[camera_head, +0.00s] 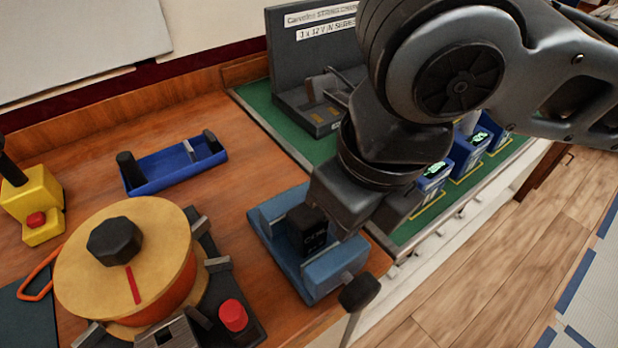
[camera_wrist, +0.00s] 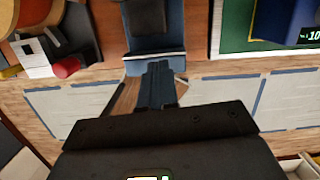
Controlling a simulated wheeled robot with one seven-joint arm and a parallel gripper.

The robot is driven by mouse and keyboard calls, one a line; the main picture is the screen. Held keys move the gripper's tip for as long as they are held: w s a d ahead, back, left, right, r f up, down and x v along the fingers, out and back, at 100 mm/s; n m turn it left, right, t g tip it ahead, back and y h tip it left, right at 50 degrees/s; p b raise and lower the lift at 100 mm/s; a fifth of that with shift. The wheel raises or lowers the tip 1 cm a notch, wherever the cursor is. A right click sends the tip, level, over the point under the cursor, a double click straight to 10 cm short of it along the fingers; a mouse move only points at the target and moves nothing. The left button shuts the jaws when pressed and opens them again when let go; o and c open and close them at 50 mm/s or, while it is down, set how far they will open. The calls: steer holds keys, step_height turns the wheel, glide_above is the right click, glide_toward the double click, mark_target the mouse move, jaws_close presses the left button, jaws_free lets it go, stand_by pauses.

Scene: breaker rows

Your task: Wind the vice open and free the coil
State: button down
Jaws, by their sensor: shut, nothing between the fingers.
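The blue vice (camera_head: 325,278) stands near the front edge of the wooden bench, left of the green mat. A black block with pale lettering, apparently the coil (camera_head: 307,228), sits between its jaws. A rod with a black knob (camera_head: 360,292), apparently the winding handle, shows at the vice's front. My gripper (camera_wrist: 160,70) is shut and empty, its fingers pointing toward the vice's front end in the wrist view, where the vice (camera_wrist: 150,66) and black block (camera_wrist: 146,16) also show. I cannot tell whether the fingers touch the vice. In the head view my wrist hides the fingertips.
A wooden drum (camera_head: 150,250) with a black knob and a red button (camera_head: 233,315) stand left. Blue units (camera_head: 468,152) and a grey charger (camera_head: 322,100) stand on the green mat (camera_head: 262,105). Bare bench lies between tray and vice.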

mark_target(301, 203)
steer(key=w+a, duration=0.2)
steer(key=w, duration=0.1)
steer(key=w+a+p, duration=0.1)
steer(key=w+a, duration=0.1)
steer(key=a, duration=0.1)
steer(key=shift+w, duration=0.4)
steer(key=shift+d+f, duration=0.1)
steer(key=shift+f, duration=0.6)
steer(key=shift+s+f, duration=0.1)
steer(key=shift+f, duration=0.05)
